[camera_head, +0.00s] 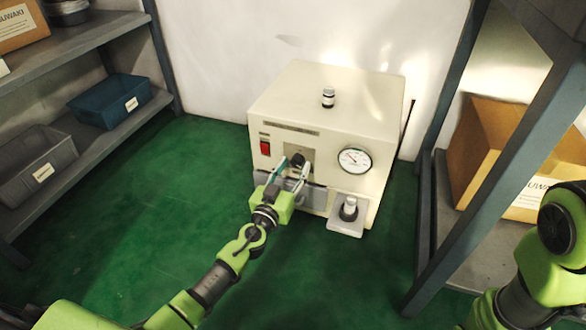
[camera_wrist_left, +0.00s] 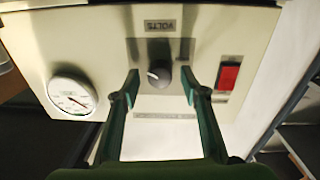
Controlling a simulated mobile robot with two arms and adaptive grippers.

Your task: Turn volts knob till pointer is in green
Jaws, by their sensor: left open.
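The dark round volts knob (camera_head: 298,160) sits on the front of a cream machine (camera_head: 285,105). In the left wrist view the knob (camera_wrist_left: 159,74) has a white mark, and the VOLTS label (camera_wrist_left: 160,25) shows upside down. My left gripper (camera_head: 293,170) is open at the panel. In the wrist view its fingertips (camera_wrist_left: 160,82) stand on either side of the knob, with a gap on each side. The round white gauge (camera_head: 354,160) is right of the knob; it also shows in the wrist view (camera_wrist_left: 72,97). Its pointer's zone is too small to tell. My right gripper is out of view.
A red switch (camera_head: 265,148) is left of the knob. Shelves with bins (camera_head: 110,100) stand left, a rack with a cardboard box (camera_head: 490,150) right.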

